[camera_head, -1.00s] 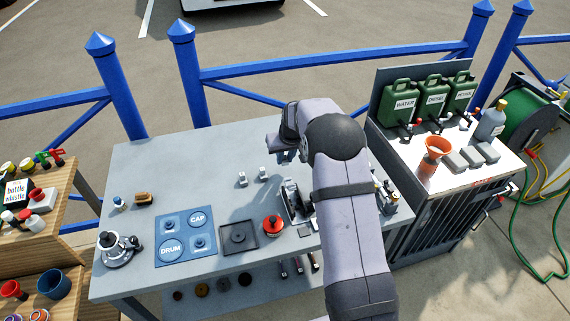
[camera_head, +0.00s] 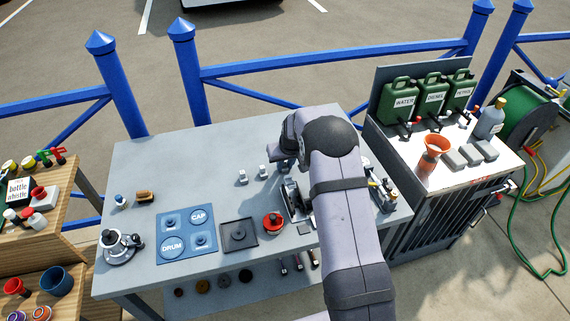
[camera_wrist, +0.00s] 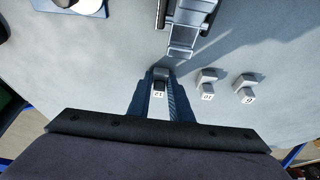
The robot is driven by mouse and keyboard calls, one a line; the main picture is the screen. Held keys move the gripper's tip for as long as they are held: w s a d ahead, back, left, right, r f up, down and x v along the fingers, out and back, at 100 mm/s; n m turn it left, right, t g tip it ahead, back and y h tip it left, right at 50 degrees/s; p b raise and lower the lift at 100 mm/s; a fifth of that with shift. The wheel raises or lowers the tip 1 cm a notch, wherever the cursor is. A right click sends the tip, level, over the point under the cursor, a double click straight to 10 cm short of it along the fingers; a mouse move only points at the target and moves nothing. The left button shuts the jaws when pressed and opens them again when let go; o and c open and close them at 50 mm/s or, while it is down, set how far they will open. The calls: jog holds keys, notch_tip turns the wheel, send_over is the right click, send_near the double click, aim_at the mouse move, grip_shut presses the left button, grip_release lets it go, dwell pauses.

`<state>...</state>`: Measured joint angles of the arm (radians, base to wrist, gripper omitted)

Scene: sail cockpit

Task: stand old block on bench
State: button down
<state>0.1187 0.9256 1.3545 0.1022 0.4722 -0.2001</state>
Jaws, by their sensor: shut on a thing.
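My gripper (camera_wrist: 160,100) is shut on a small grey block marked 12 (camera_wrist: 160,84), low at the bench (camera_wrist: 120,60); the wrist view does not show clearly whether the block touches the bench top. Two similar upright blocks stand to its right there, one marked 10 (camera_wrist: 207,86) and one marked 6 (camera_wrist: 246,90). In the head view these two show as pale blocks (camera_head: 242,177) and (camera_head: 264,171) left of my gripper (camera_head: 284,165). The held block is hidden there by my wrist. No label tells which block is the old one.
A grey metal fitting (camera_head: 291,195) stands close in front of my gripper. A red-topped part (camera_head: 273,222), dark tray (camera_head: 239,235), blue CAP and DRUM mat (camera_head: 187,233) and winch (camera_head: 118,244) lie along the front. The bench's back left is clear.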

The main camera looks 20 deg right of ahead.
jog(key=c, duration=1.6)
grip_release()
jog(key=shift+r, duration=0.2)
jog(key=b+v, duration=0.2)
jog(key=v, duration=1)
jog(key=shift+b, duration=0.3)
jog(key=s+a+f+g, duration=0.1)
jog(key=s+a, duration=0.1)
jog(key=s, duration=0.9)
jog(key=s+a+f+g, duration=0.2)
jog(key=s, duration=0.9)
jog(key=s+a+f+g, duration=0.1)
jog(key=s+a, duration=0.1)
jog(key=s, duration=0.9)
jog(key=shift+s+f+g, duration=0.3)
jog(key=shift+s+f, duration=0.05)
jog(key=shift+s, duration=0.05)
